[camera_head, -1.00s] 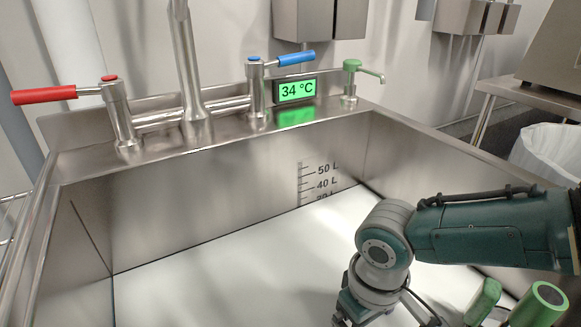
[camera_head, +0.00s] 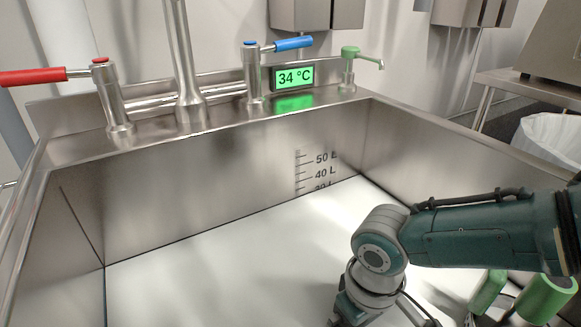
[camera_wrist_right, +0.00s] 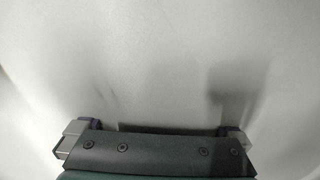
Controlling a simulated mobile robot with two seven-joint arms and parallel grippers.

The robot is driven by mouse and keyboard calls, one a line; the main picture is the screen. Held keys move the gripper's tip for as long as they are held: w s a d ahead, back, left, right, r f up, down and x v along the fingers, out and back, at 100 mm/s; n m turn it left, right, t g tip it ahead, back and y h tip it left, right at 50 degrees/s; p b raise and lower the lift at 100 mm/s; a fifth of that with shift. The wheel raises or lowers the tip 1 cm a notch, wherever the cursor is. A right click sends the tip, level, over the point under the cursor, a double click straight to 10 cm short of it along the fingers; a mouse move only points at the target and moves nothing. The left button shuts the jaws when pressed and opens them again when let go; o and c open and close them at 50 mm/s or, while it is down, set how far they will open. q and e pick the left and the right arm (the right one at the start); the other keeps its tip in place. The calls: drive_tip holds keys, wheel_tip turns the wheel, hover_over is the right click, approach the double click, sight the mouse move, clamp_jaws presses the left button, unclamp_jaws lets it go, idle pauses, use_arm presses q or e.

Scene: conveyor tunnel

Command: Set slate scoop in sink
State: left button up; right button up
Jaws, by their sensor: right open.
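The steel sink (camera_head: 190,195) fills most of the head view, with a pale white bottom or contents (camera_head: 230,265). My right arm comes in from the right over the sink and points down. My right gripper, at the bottom edge of the head view, is mostly cut off there. In the right wrist view my right gripper (camera_wrist_right: 155,130) has its two fingers wide apart, with nothing between them but a blurred pale surface and soft shadows. I cannot make out a slate scoop in either view. My left gripper is not in view.
A tap (camera_head: 185,60) with a red lever (camera_head: 35,77) and a blue lever (camera_head: 293,44) stands on the back rim. A 34 °C display (camera_head: 294,78) and a green-topped dispenser (camera_head: 348,65) are beside it. Green objects (camera_head: 547,298) show at lower right, partly hidden.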

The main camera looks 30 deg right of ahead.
wheel_tip(320, 180, up, 12)
drive_tip(key=p, duration=0.8)
drive_tip(key=s+a+r+n+t+y, duration=0.1)
drive_tip(key=s+a+r+n, duration=0.15)
drive_tip(key=a, duration=0.35)
drive_tip(key=s+a+r+n+y, duration=0.1)
drive_tip(key=s+a+y, duration=0.1)
drive_tip(key=s+a, duration=0.3)
drive_tip(key=s+d+r+m+t+h, duration=0.2)
drive_tip(key=s+d+r, duration=0.3)
drive_tip(key=d+r, duration=0.3)
drive_tip(key=shift+r+t+h, duration=0.3)
drive_tip(key=shift+r+h, duration=0.1)
drive_tip(key=shift+r, duration=0.3)
wheel_tip(320, 180, up, 62)
drive_tip(key=p, duration=6.2)
drive_tip(key=shift+a+r, duration=0.1)
